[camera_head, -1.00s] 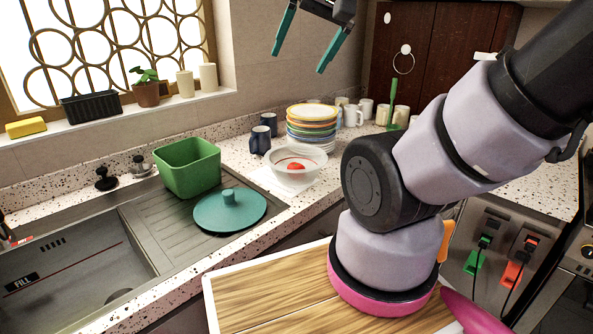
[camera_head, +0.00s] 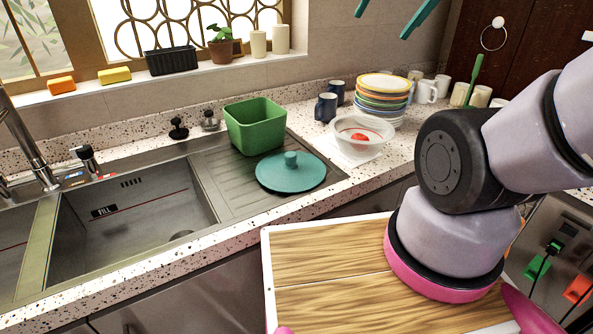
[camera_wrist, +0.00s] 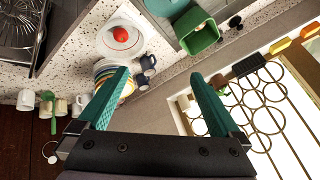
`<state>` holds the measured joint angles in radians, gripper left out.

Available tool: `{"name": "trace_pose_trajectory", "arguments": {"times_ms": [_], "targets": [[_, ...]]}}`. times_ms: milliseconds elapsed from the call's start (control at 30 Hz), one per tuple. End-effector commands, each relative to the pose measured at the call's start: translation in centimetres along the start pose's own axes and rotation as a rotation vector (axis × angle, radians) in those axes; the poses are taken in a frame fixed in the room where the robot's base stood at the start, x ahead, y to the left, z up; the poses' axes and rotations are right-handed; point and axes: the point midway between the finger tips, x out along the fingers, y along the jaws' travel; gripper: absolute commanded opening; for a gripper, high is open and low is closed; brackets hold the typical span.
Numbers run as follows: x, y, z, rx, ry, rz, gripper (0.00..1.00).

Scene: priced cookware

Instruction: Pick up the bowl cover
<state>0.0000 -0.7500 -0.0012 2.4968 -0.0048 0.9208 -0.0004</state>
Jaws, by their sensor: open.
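The bowl cover is a round teal lid with a knob (camera_head: 291,174), lying on the ribbed drainboard of the sink in the head view, just in front of the green square tub (camera_head: 255,126). In the wrist view part of the lid (camera_wrist: 168,5) shows at the top edge, beside the tub (camera_wrist: 197,30). A white bowl (camera_head: 361,137) with a red item in it stands on the counter to the right of the lid. My gripper (camera_wrist: 160,95) is open and empty, with teal fingers wide apart. In the head view only its fingertips (camera_head: 386,18) show at the top, high above the counter.
Stacked plates (camera_head: 383,98), dark blue mugs (camera_head: 326,107) and pale cups (camera_head: 427,91) stand behind the bowl. The sink basin (camera_head: 135,220) and faucet (camera_head: 27,145) are at left. A planter (camera_head: 171,61) and candles line the windowsill. My wooden-topped base is in front of the counter.

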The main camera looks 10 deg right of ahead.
Motion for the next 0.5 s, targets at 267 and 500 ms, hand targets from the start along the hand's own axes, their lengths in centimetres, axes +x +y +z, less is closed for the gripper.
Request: {"name": "trace_pose_trajectory", "arguments": {"times_ms": [267,500], "targets": [[0.0,0.0,0.0,0.000,0.000,0.000,1.00],[1.1,-0.2,-0.4,-0.076,-0.026,0.034,0.77]]}}
